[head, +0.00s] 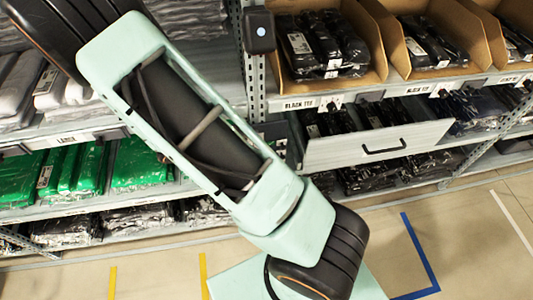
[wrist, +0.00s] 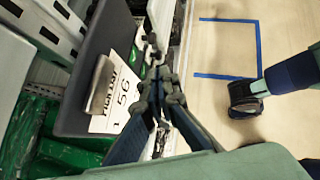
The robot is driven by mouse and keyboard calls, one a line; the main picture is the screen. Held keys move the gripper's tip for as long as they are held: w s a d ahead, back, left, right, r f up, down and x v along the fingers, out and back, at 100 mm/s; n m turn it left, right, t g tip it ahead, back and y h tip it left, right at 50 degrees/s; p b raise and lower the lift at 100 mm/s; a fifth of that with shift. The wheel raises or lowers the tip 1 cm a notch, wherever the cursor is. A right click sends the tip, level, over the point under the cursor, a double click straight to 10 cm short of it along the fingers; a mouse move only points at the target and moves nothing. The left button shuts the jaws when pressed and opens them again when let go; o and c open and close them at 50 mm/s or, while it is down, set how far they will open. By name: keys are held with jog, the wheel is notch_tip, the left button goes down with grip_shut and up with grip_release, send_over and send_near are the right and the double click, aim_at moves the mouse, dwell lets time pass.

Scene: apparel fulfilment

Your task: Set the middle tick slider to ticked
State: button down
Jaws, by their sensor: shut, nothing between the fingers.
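In the wrist view a dark board (wrist: 82,62) carries a metal clip (wrist: 101,84) and a white paper (wrist: 122,82) printed "PICK LIST". My gripper (wrist: 154,48) is shut and empty, its dark fingers meeting close to the board's right edge. I cannot tell whether the fingertips touch the board. No tick slider can be made out; that side of the board is partly hidden behind the fingers. In the head view my arm crosses the picture, and the gripper and board do not show.
Shelves hold green packs (head: 150,165) on the left and open cardboard bins (head: 330,82) at upper right. A grey drawer (head: 375,146) with a black handle stands out from the shelf. The floor with blue tape (head: 425,258) is clear at lower right.

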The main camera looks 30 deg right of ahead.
jog(key=v, duration=0.3)
jog(key=shift+s+a+r, duration=0.1)
jog(key=shift+a+r, duration=0.15)
